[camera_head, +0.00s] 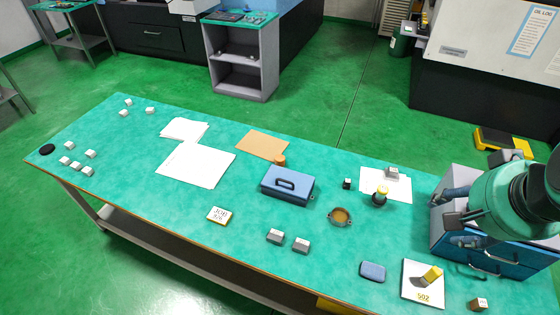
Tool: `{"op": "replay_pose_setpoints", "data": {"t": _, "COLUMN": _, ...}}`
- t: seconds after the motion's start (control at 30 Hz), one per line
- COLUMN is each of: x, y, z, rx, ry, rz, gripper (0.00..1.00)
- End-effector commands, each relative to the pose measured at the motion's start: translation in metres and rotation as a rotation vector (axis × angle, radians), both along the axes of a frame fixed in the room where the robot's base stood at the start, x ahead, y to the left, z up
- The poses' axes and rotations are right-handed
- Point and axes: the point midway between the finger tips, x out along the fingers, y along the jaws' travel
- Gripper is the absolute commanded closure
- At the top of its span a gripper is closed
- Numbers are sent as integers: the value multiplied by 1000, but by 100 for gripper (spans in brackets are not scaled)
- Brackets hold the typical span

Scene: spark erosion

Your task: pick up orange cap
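A small orange cylinder (280,160), which looks like the orange cap, stands on the green-topped table (130,165) just behind the blue box. The blue box (287,186) has a dark handle on its lid and hides the lower front of the cylinder. An orange-brown sheet (262,145) lies flat beside the cylinder, to its left. My gripper is not in view, so its state and its distance from the cylinder do not show.
A large teal-and-dark body (505,205) overlaps blue drawers (480,260) at right. The table's left middle is mostly clear.

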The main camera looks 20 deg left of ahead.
Motion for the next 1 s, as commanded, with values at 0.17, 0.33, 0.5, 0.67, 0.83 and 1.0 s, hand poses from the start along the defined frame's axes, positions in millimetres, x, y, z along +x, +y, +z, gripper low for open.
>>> {"op": "replay_pose_setpoints", "data": {"t": 0.17, "x": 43, "y": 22, "z": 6, "rx": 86, "ry": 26, "rz": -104, "gripper": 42}}
{"op": "replay_pose_setpoints", "data": {"t": 0.33, "x": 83, "y": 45, "z": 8, "rx": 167, "ry": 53, "rz": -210, "gripper": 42}}
{"op": "replay_pose_setpoints", "data": {"t": 0.5, "x": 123, "y": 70, "z": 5, "rx": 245, "ry": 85, "rz": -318, "gripper": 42}}
{"op": "replay_pose_setpoints", "data": {"t": 0.67, "x": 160, "y": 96, "z": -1, "rx": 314, "ry": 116, "rz": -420, "gripper": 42}}
{"op": "replay_pose_setpoints", "data": {"t": 0.83, "x": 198, "y": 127, "z": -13, "rx": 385, "ry": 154, "rz": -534, "gripper": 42}}
{"op": "replay_pose_setpoints", "data": {"t": 1.0, "x": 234, "y": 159, "z": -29, "rx": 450, "ry": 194, "rz": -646, "gripper": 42}}
